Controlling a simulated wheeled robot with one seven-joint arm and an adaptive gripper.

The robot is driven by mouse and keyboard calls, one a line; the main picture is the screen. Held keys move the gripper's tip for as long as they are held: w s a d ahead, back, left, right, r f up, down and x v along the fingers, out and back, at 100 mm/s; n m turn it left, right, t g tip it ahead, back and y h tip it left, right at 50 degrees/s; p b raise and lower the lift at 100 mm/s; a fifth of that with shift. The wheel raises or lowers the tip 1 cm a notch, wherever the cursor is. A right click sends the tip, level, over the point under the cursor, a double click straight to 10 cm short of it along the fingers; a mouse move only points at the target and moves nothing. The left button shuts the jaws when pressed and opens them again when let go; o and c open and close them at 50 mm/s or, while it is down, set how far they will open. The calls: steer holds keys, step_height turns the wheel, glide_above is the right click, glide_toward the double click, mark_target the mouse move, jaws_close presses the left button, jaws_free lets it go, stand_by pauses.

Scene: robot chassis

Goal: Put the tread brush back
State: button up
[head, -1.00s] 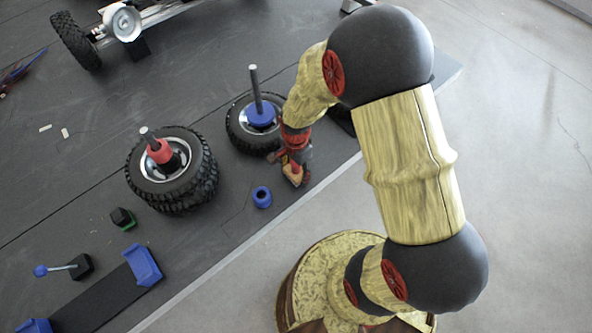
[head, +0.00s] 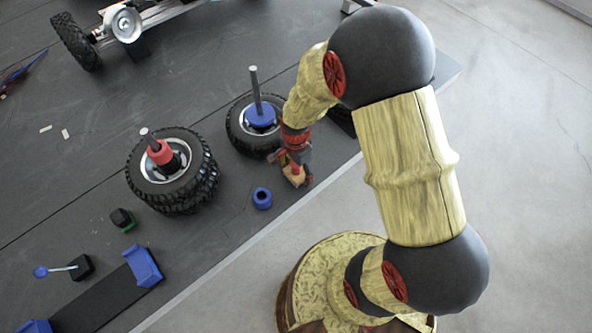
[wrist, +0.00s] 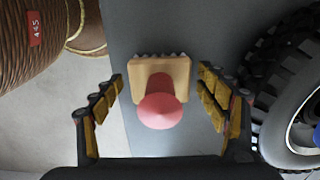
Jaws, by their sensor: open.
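The tread brush (wrist: 160,75) has a tan wooden block, a round pink knob and dark bristle tips along its far edge in the wrist view. My gripper (wrist: 160,88) is open, with one yellow-padded finger on each side of the block and visible gaps between. In the head view my gripper (head: 292,160) is low by the mat's front edge, and the tan block of the brush (head: 296,180) shows at its tip. The gripper partly hides the brush there. I cannot tell whether any finger touches it.
A tyre with a blue hub and upright rod (head: 240,135) is close to the gripper. Stacked tyres (head: 178,200) stand left. A blue ring (head: 262,198) lies nearby. Blue end brackets (head: 143,267) flank a black strip at lower left. The dark mat's edge runs diagonally beside pale floor.

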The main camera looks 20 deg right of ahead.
step_height(320, 180, up, 12)
steer(key=p, duration=0.3)
step_height(320, 180, up, 15)
steer(key=s+n+t, duration=0.2)
steer(key=s+n, duration=0.1)
steer(key=n, duration=0.3)
steer(key=s+r+n+t, duration=0.3)
steer(key=s+r+n, duration=0.5)
steer(key=s+r, duration=0.3)
steer(key=shift+r+t, duration=0.3)
steer(key=shift+r, duration=0.05)
